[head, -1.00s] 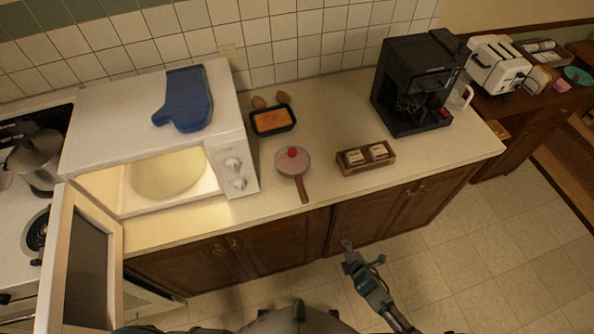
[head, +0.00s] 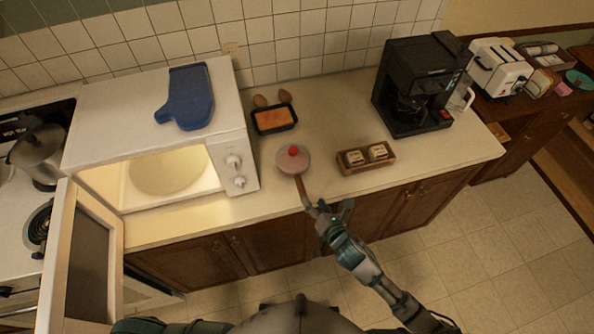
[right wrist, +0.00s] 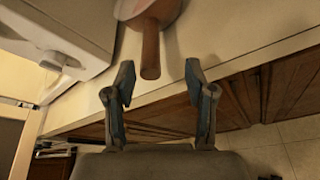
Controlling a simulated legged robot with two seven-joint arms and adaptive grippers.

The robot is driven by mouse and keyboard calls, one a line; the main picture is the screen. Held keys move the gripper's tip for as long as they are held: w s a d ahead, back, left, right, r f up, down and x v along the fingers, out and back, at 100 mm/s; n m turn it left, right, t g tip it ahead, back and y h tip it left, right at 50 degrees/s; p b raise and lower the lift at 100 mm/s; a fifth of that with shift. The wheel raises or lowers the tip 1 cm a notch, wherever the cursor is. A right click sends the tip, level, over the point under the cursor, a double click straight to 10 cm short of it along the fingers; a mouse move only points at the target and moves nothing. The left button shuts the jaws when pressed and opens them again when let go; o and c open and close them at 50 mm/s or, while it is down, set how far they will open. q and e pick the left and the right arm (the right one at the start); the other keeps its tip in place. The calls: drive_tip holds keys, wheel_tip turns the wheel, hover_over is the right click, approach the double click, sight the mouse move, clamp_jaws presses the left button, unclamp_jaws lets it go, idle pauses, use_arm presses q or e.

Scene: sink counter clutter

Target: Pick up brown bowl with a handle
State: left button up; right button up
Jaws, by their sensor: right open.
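The bowl with a handle (head: 292,161) sits on the counter to the right of the microwave. In the right wrist view the handle (right wrist: 150,50) reaches down toward the space between the fingertips, and part of the bowl (right wrist: 135,8) shows at the top. My right gripper (head: 329,207) is open and empty at the counter's front edge, just short of the handle's end; its two fingers (right wrist: 158,80) are spread. My left gripper is not in view.
The open microwave (head: 120,115) carries a blue mitt (head: 187,98) on top. A black tray (head: 274,119) with orange food lies behind the bowl. A wooden holder (head: 366,157) and black coffee maker (head: 415,85) stand to the right.

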sight(302, 192)
drive_tip(key=x, duration=0.2)
drive_tip(key=a+x, duration=0.1)
drive_tip(key=x, duration=0.3)
drive_tip(key=shift+s+a, duration=0.15)
drive_tip(key=shift+a, duration=0.15)
drive_tip(key=shift+w+a+f, duration=0.1)
drive_tip(key=shift+w, duration=0.25)
drive_tip(key=shift+c, duration=0.5)
drive_tip(key=shift+s+d, duration=0.1)
drive_tip(key=shift+d, duration=0.2)
clamp_jaws()
drive_tip(key=shift+a, duration=0.1)
